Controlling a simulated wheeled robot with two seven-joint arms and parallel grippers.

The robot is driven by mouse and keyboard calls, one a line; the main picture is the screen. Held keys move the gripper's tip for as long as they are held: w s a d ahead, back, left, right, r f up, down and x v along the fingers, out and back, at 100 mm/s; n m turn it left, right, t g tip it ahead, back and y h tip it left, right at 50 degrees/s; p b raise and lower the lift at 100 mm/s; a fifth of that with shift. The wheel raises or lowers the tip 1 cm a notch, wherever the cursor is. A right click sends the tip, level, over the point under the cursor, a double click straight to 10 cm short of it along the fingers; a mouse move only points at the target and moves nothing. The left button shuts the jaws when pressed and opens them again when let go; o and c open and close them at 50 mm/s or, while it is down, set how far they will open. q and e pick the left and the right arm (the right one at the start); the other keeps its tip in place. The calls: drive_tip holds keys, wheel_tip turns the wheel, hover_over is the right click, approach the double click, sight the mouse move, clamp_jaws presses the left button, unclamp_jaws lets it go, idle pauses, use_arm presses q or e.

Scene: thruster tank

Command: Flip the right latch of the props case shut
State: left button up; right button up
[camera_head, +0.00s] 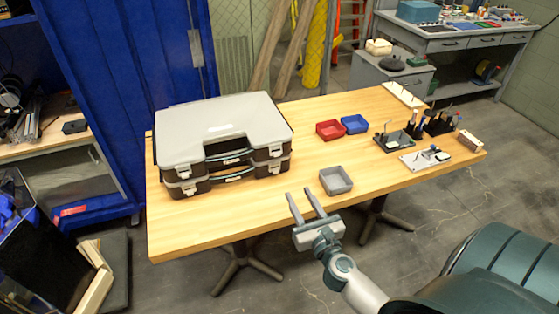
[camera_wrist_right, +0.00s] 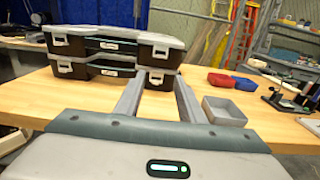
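The props case (camera_head: 220,128) is a grey-lidded, dark-bodied case on the left part of the wooden table, stacked in two layers with handles in front. It also shows in the right wrist view (camera_wrist_right: 110,36). Its upper right latch (camera_head: 275,150) and lower right latch (camera_head: 275,168) sit at the front right corner; the wrist view shows the upper latch (camera_wrist_right: 159,52) and lower latch (camera_wrist_right: 156,78). Whether they are shut is too small to tell. My right gripper (camera_head: 299,192) is open and empty, in front of the case's right end and apart from it. My left gripper is out of view.
A grey bin (camera_head: 336,181) stands on the table to the right of my right gripper. Red (camera_head: 330,130) and blue (camera_head: 354,124) bins stand behind it. Tool stands (camera_head: 395,140) fill the table's right part. The wooden table (camera_head: 225,220) is bare along its front edge.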

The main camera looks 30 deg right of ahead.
drive_tip(key=p+x, duration=0.2)
drive_tip(key=x, duration=1.5)
drive_tip(key=shift+a, duration=0.1)
clamp_jaws()
